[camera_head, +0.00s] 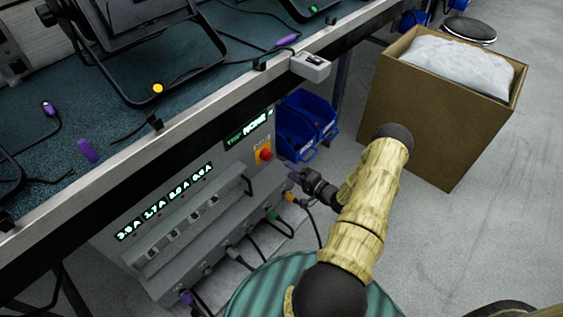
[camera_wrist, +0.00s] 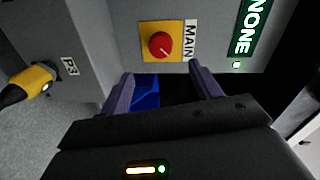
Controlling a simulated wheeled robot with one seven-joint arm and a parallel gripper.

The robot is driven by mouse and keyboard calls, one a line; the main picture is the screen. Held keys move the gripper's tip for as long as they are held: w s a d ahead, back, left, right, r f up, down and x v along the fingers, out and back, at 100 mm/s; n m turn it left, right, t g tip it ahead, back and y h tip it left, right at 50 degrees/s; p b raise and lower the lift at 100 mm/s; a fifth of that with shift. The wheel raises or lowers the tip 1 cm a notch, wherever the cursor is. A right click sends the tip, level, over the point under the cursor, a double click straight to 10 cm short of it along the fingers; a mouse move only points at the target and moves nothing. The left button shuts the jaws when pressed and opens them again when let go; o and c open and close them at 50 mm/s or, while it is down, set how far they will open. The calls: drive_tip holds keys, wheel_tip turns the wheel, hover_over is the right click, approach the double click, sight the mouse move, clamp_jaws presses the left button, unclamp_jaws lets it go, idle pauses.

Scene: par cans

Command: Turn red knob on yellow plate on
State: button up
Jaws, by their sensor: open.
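The red knob (camera_head: 265,154) sits on a yellow plate (camera_head: 258,144) on the front of a grey panel box under the workbench. In the wrist view the red knob (camera_wrist: 161,46) shows a small white mark, and the yellow plate (camera_wrist: 147,54) has a "MAIN" label beside it. My gripper (camera_head: 290,168) is just to the right of the knob in the head view. In the wrist view my gripper (camera_wrist: 160,78) is open and empty, its two purple fingers pointing toward the panel below the plate. The fingers appear apart from the knob.
The panel box (camera_head: 180,227) has lit displays and plugged cables along its lower front. A yellow plug (camera_wrist: 30,82) marked P3 is at left in the wrist view. Blue bins (camera_head: 305,122) stand behind my gripper.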

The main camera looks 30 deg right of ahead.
drive_tip(key=p+v, duration=0.1)
drive_tip(key=v, duration=0.6)
drive_tip(key=shift+w, duration=0.1)
drive_tip(key=w+a+r+n+g+h+p, duration=0.1)
drive_tip(key=w+r+n+g+h+p, duration=0.1)
drive_tip(key=w+r+n+g, duration=0.4)
drive_tip(key=w+a+r+n+g+h, duration=0.25)
drive_tip(key=a+r, duration=0.35)
drive_tip(key=r, duration=0.5)
drive_tip(key=s+a+r+n+g+h+p, duration=0.1)
drive_tip(key=s+a+r+n+g+p, duration=0.3)
drive_tip(key=s+a+r, duration=1.4)
wheel_tip(320, 180, up, 36)
drive_tip(key=d+g+p, duration=0.1)
drive_tip(key=p, duration=3.5)
drive_tip(key=shift+s, duration=0.45)
drive_tip(key=shift+d+f+m, duration=0.1)
drive_tip(key=shift+f+m, duration=0.05)
drive_tip(key=shift+m, duration=0.1)
